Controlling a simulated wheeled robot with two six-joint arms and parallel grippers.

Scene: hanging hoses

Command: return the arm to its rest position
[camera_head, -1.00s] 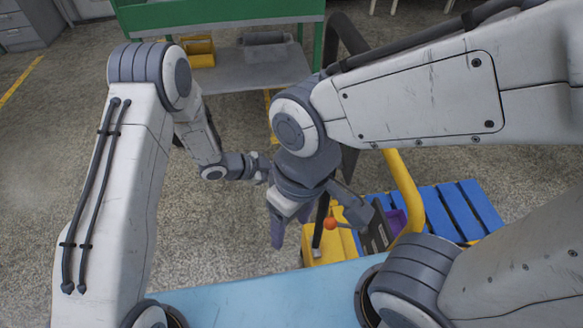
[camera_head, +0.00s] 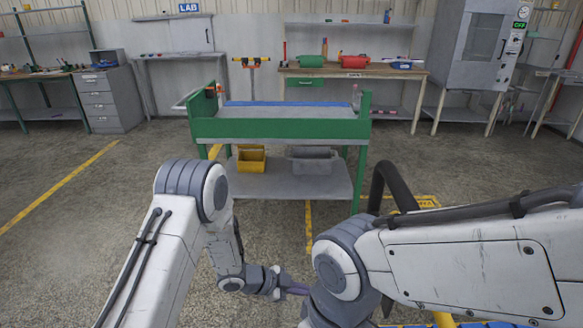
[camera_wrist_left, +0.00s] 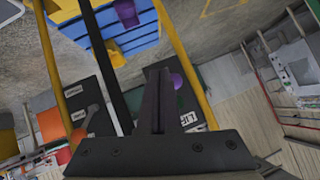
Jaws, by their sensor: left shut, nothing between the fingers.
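My left arm comes in from the left in the head view, and its wrist (camera_head: 262,281) points right, with the fingers mostly hidden behind my right arm. In the left wrist view, the left gripper (camera_wrist_left: 158,78) shows its fingers together and empty. My right arm (camera_head: 460,265) crosses in from the right in the head view. Its gripper is below the picture edge and out of sight.
A green cart (camera_head: 280,128) stands ahead, with a yellow bin (camera_head: 250,160) on its lower shelf. A thick black curved hose (camera_head: 392,180) rises beside my right arm. Yellow bars (camera_wrist_left: 180,50) and a blue slatted surface (camera_wrist_left: 130,38) lie close to my left gripper.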

